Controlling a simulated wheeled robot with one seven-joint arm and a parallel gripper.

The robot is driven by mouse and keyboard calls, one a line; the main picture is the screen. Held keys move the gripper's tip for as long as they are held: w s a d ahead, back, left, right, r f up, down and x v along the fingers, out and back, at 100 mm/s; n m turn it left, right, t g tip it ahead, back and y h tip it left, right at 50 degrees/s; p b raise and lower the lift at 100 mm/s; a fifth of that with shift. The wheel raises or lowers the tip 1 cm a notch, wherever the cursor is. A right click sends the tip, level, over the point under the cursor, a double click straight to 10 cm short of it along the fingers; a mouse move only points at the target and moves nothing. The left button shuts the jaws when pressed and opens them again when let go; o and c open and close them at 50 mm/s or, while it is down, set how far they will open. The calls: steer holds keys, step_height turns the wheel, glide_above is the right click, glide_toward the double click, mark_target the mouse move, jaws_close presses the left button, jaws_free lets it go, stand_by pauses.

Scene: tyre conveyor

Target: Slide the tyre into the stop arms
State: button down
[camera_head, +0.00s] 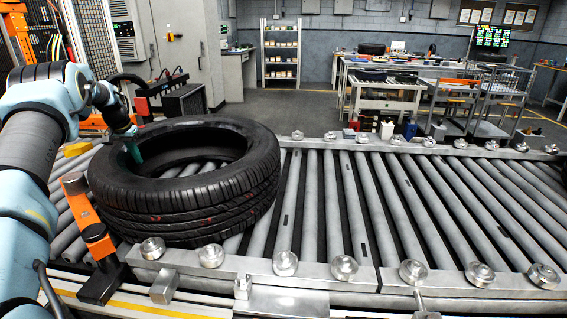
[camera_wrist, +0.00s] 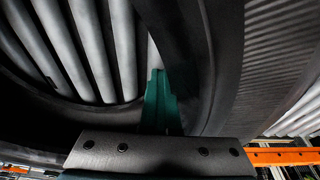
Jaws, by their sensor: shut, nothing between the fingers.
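The black tyre (camera_head: 190,200) lies flat on the roller conveyor (camera_head: 310,205), at its left end in the head view. An orange stop arm (camera_head: 88,220) stands at the tyre's near left side, close to its tread. I cannot tell whether they touch. My gripper (camera_head: 133,152) has green fingers, pointing down into the left part of the tyre's hole. In the wrist view the fingers (camera_wrist: 159,102) are together and empty, close beside the tyre's inner wall (camera_wrist: 197,60). Contact there is unclear.
Metal guide rollers (camera_head: 285,263) line the conveyor's near edge, with more along the far edge. The rollers right of the tyre are clear. Cabinets stand behind at left; a workbench (camera_head: 385,88) and carts stand at the back right.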

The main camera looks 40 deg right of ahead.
steer(key=shift+w+a+p, duration=0.3)
steer(key=shift+w+a, duration=0.45)
step_height(320, 180, up, 13)
steer(key=s+d+p, duration=0.1)
steer(key=d+p, duration=0.1)
steer(key=p, duration=0.3)
steer(key=shift+s, duration=0.4)
stand_by(0.4)
stand_by(1.3)
